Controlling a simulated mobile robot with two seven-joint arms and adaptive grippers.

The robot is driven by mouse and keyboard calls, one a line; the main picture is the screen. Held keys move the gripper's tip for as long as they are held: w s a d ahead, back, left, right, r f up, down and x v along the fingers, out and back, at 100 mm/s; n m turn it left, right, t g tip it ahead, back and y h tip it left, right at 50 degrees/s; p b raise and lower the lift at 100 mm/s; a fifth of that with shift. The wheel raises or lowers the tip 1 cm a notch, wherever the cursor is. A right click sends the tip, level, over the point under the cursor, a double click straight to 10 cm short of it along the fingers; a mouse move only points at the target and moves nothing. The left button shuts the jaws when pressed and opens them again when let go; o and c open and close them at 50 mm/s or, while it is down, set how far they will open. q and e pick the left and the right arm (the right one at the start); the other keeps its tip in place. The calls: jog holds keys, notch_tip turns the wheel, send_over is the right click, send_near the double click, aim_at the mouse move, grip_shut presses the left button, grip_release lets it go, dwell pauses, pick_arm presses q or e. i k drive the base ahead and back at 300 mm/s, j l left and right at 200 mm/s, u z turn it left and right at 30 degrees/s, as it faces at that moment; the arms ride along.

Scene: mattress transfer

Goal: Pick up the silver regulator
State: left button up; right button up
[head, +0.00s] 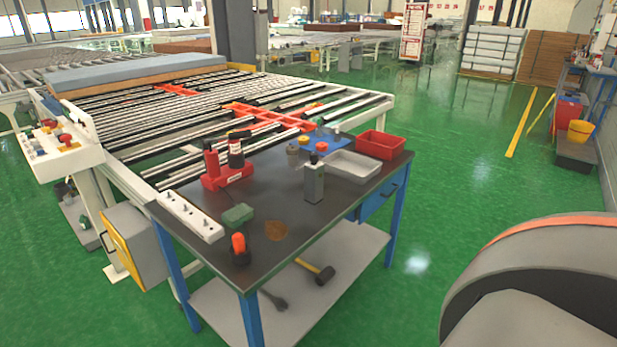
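The dark-topped workbench (285,205) stands in the middle of the head view. Small fittings sit on and beside a blue mat (325,146) at its far end. One is a small silver-grey piece (336,134) near the mat's right side. A grey upright block with a black top (314,184) stands nearer, in front of the grey tray. I cannot tell for certain which of these is the silver regulator. Neither of my grippers is in view.
A red bin (380,145) and grey tray (350,167) sit at the bench's far right. The roller conveyor (150,125) stands behind.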

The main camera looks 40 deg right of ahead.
aim_at(314, 175)
jog(key=l+u, duration=0.2)
jog(key=l, duration=0.75)
jog(key=l+u, duration=0.1)
jog(key=l, duration=1.85)
jog(key=i, duration=0.05)
